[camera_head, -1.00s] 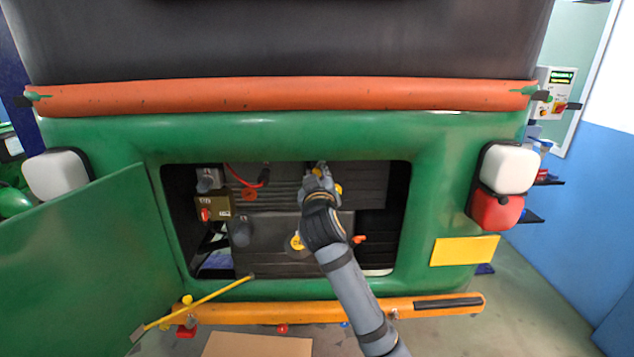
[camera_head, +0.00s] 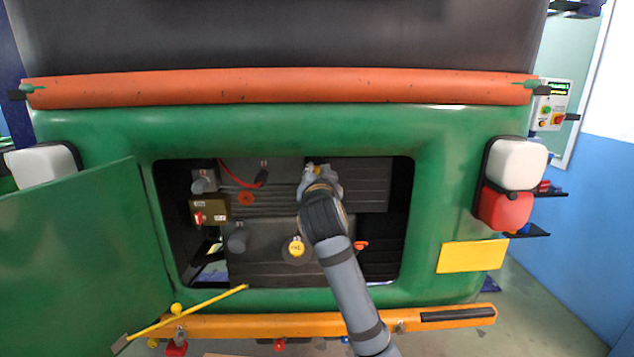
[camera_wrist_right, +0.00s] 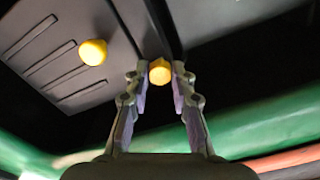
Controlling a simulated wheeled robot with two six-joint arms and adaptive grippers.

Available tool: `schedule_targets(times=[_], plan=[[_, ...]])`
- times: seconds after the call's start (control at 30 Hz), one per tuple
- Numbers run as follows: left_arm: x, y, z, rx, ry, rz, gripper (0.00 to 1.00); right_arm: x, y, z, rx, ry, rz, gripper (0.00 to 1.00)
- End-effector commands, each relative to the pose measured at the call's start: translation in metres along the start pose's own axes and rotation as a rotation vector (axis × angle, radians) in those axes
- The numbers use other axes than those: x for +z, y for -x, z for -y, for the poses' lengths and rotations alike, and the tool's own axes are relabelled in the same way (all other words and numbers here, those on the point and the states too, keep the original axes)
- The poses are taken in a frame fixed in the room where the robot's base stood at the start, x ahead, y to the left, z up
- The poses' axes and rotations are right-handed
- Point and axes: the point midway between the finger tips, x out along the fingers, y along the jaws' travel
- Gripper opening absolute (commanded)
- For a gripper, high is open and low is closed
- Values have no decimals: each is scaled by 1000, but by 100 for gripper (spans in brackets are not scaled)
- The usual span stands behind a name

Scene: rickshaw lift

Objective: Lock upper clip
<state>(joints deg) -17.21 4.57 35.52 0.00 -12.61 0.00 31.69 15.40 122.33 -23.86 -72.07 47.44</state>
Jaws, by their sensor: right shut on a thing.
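My right gripper (camera_head: 319,172) reaches into the open rear compartment of the green vehicle, at the upper dark ribbed panel. In the right wrist view a small yellow knob (camera_wrist_right: 160,71), apparently the upper clip, sits between the fingertips, and the fingers are closed on it. It lies by a dark gap along the edge of the grey panel. A second yellow knob (camera_wrist_right: 92,52) is on that panel to the left, apart from the fingers. In the head view my gripper and wrist hide the held knob. My left gripper is not in view.
The open green door (camera_head: 75,235) stands at the left. Inside are an olive box with a red switch (camera_head: 209,211), a yellow cap (camera_head: 296,248) and a red cable (camera_head: 240,178). An orange bumper bar (camera_head: 260,325) crosses below the opening.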

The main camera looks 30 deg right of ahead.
Motion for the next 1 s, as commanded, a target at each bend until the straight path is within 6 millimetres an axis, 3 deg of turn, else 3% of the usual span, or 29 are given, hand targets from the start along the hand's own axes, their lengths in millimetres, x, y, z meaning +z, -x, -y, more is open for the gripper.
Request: schedule_targets(times=[0.4,0.9,0.93,1.0], plan=[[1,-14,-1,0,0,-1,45,0,0,0,-1,-147,-2,0],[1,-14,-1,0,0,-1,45,-1,0,0,-1,-160,-2,0],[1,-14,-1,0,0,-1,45,-1,0,0,-1,-160,-2,28],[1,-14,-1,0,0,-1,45,-1,0,0,-1,-160,-2,37]])
